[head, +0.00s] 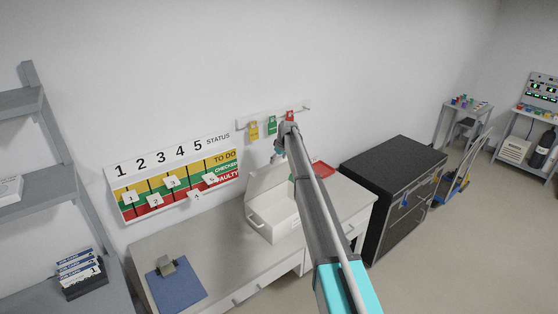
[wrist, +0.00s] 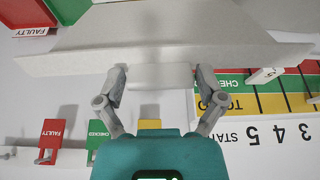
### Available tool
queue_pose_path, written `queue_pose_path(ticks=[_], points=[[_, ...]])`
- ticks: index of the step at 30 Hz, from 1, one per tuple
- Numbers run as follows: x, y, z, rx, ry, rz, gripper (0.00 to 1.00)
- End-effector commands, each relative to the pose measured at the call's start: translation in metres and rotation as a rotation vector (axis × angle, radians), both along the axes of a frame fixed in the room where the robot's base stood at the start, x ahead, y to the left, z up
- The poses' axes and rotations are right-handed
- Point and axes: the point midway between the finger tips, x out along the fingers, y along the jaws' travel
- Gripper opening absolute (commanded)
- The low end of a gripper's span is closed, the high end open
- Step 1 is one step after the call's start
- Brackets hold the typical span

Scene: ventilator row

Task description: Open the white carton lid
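The white carton (head: 274,222) stands on the bench with its lid (head: 266,180) raised up from the box at the back. In the wrist view, which looks upside down, the lid (wrist: 70,48) is a broad white panel across the top. A white tab (wrist: 160,76) projects from its edge. My gripper (wrist: 160,78) has one finger on each side of this tab, with the fingertips seeming to touch its sides.
A status board (head: 175,180) with numbered tags hangs on the wall left of the carton. Yellow, green and red tags hang on a wall rail (head: 262,118) above. A red tray (head: 322,169) lies behind my arm. A blue clipboard (head: 178,290) lies at the bench's left.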

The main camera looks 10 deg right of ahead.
Motion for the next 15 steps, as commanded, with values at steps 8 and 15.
queue_pose_path(ticks=[8,15], points=[[-0.0003,0.0004,-0.0001,-0.001,0.002,0.000,1.00],[-0.0055,0.0000,-0.0017,0.000,0.005,-0.003,0.66]])
